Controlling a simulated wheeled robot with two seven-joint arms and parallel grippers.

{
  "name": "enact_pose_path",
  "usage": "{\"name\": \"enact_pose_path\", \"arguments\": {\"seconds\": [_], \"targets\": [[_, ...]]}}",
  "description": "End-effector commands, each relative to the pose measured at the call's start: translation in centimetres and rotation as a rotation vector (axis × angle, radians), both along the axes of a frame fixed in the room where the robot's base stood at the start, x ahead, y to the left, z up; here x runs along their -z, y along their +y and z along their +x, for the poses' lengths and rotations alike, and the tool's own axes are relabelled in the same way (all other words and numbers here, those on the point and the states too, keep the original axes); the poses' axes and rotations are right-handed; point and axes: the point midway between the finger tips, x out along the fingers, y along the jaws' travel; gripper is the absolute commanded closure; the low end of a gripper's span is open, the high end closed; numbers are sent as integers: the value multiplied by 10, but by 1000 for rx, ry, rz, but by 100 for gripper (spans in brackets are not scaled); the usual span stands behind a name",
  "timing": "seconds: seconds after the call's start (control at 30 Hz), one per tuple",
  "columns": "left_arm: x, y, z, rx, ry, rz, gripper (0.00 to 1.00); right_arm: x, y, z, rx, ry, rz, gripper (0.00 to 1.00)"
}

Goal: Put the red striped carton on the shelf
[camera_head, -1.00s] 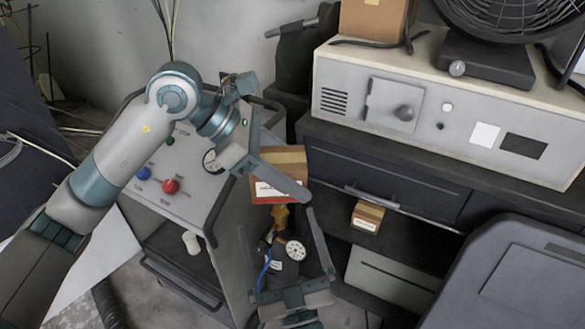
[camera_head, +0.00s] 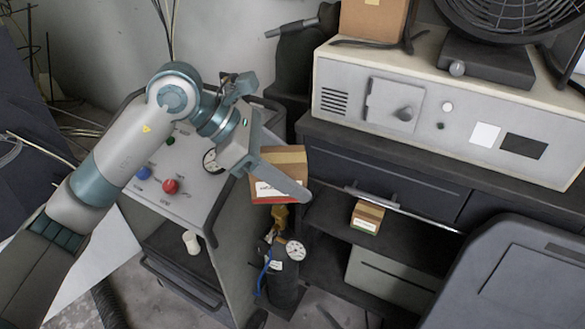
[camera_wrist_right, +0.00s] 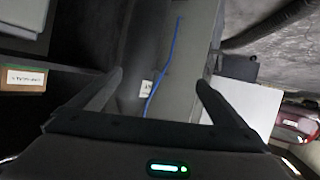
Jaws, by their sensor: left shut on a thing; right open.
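The red striped carton (camera_head: 290,157), brown with a tan tape strip, a red front and a white label, is held in my left gripper (camera_head: 284,180). One finger crosses its front; the other finger is hidden behind the carton. The carton is in the air, left of the dark shelf (camera_head: 327,226) under the drawers. My right gripper (camera_wrist_right: 158,85) is open and empty in the right wrist view.
A smaller carton (camera_head: 367,216) stands on the shelf, with free room to its left. A gas cylinder with a gauge (camera_head: 283,285) stands below the held carton. A grey control cart (camera_head: 190,205) is on the left. A drawer handle (camera_head: 372,199) juts out above the shelf.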

Motion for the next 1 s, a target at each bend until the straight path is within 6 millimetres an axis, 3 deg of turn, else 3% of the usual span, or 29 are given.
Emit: {"name": "enact_pose_path", "arguments": {"seconds": [0.03,0.2,0.5,0.73,1.0], "targets": [[0,0,0,0,0,-1,72,20,-9,-10,16,55,-12,4],[0,0,0,0,0,-1,72,80,-40,-47,76,234,-47,4],[0,0,0,0,0,-1,72,166,-98,-128,213,527,-111,4],[0,0,0,0,0,-1,72,201,-128,-177,298,666,-148,4],[0,0,0,0,0,-1,72,210,-138,-193,328,711,-160,4]]}}
